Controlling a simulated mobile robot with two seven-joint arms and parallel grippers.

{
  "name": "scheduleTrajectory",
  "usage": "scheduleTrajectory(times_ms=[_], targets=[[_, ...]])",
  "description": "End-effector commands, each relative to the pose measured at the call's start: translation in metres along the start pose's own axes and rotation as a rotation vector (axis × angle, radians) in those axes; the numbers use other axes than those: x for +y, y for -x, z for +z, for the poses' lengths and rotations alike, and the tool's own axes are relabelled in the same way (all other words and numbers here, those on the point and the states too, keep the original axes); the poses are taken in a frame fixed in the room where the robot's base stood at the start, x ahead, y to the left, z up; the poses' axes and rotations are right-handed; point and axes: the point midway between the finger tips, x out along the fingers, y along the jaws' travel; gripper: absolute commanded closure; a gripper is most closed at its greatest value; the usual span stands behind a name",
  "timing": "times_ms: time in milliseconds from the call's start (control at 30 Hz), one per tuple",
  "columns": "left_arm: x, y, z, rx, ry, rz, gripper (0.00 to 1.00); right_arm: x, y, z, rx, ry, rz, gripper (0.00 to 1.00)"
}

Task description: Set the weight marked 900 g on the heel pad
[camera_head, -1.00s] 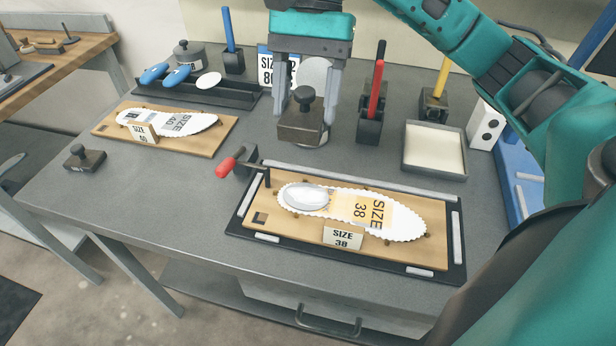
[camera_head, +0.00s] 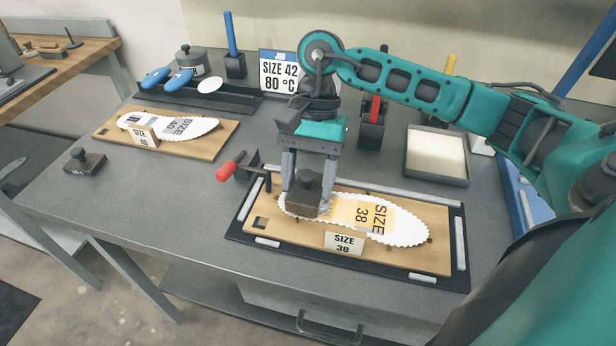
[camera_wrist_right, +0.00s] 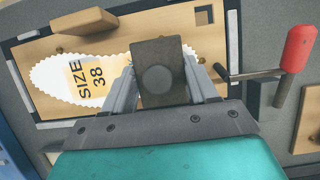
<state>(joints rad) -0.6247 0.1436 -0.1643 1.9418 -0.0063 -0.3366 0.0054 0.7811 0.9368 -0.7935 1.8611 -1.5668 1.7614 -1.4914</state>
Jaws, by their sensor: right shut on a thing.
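My right gripper (camera_head: 307,187) is shut on a dark brown block weight with a round knob (camera_head: 305,199). The weight is over the heel end of the white size 38 insole (camera_head: 405,228) and hides the pale oval heel pad; I cannot tell whether it touches the pad. In the right wrist view the weight (camera_wrist_right: 158,72) sits between the fingers, over the rounded end of the insole (camera_wrist_right: 55,85). No mass marking is readable on it. A smaller dark weight (camera_head: 85,160) stands at the table's left. My left gripper is not in view.
The size 38 board (camera_head: 400,257) lies in a black frame with light bars, beside a red-handled clamp (camera_head: 230,166). A second insole board (camera_head: 205,146) is at the left. A shallow tray (camera_head: 437,177) stands at the right. The table's front left is clear.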

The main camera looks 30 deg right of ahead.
Motion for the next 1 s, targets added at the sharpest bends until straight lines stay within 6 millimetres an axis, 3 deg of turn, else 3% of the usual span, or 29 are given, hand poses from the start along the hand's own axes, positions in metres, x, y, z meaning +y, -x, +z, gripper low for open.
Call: scheduleTrajectory(times_ms=[400,433,667,1000], targets=[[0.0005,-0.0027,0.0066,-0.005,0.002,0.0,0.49,-0.0011,-0.005,-0.0023,0.001,0.003,-0.005,1.0],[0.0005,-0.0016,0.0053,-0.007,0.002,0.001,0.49,-0.0003,-0.0048,-0.002,0.001,0.001,-0.002,0.39],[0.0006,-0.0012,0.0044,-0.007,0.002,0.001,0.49,-0.0002,-0.0044,-0.0018,0.0,0.0,-0.001,0.17],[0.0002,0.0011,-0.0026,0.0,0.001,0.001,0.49,-0.0002,-0.0001,0.0,0.0,0.0,-0.001,0.16]])
